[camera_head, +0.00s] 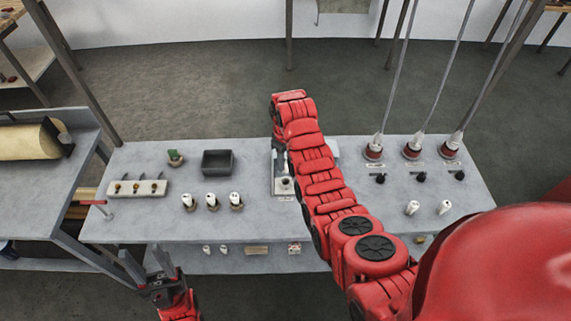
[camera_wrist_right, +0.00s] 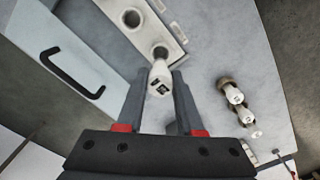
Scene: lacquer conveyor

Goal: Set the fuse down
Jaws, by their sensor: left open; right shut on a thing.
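A white fuse (camera_wrist_right: 160,84) with dark markings is between the fingertips of my right gripper (camera_wrist_right: 157,77), which is shut on it. The fuse's far end is at a dark round socket (camera_wrist_right: 160,51) of a pale panel (camera_wrist_right: 149,7); I cannot tell whether it touches or sits in it. Another round socket (camera_wrist_right: 132,18) lies farther along the panel. In the head view the panel (camera_head: 285,187) is partly hidden by my right arm, as is the gripper. My left gripper (camera_head: 147,262) is open and empty in front of the table's edge.
The grey table (camera_head: 140,220) bears three white fuses in brown holders (camera_head: 212,202), a dark open box (camera_head: 218,162) and a rack of pegs (camera_head: 137,189). Two white pieces (camera_head: 412,208) stand at right, near red-based fittings on cables (camera_head: 412,151). A white door with a black handle (camera_wrist_right: 75,75) is beside the panel.

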